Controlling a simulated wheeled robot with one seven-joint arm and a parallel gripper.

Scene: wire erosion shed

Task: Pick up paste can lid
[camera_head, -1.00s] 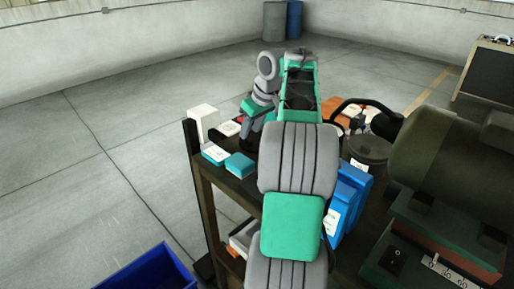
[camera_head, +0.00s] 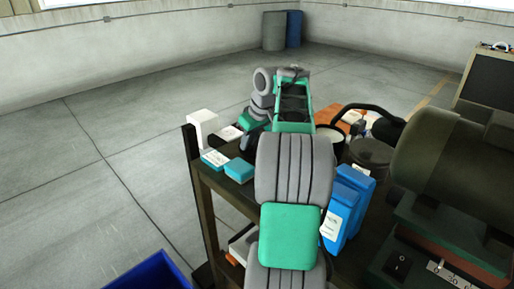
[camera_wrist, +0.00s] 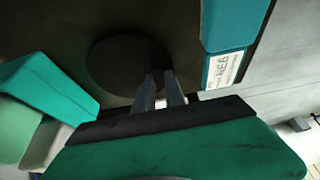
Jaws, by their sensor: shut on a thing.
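The paste can lid appears to be the dark round disc (camera_wrist: 118,60) in the wrist view, lying over the dark tabletop. My gripper (camera_wrist: 160,80) has its two narrow fingers close together at the disc's near right edge and is shut on it. The dark disc blends with the surface, so I cannot tell whether it is raised. In the head view my arm hides the lid and the fingertips.
Two teal boxes (camera_head: 215,159) (camera_head: 239,170) sit at the cart's left edge; they also show in the wrist view (camera_wrist: 225,68). A white box (camera_head: 202,127) stands behind them. Blue bottles (camera_head: 343,205), a dark-lidded pot (camera_head: 371,155) and a large green machine (camera_head: 440,160) crowd the right.

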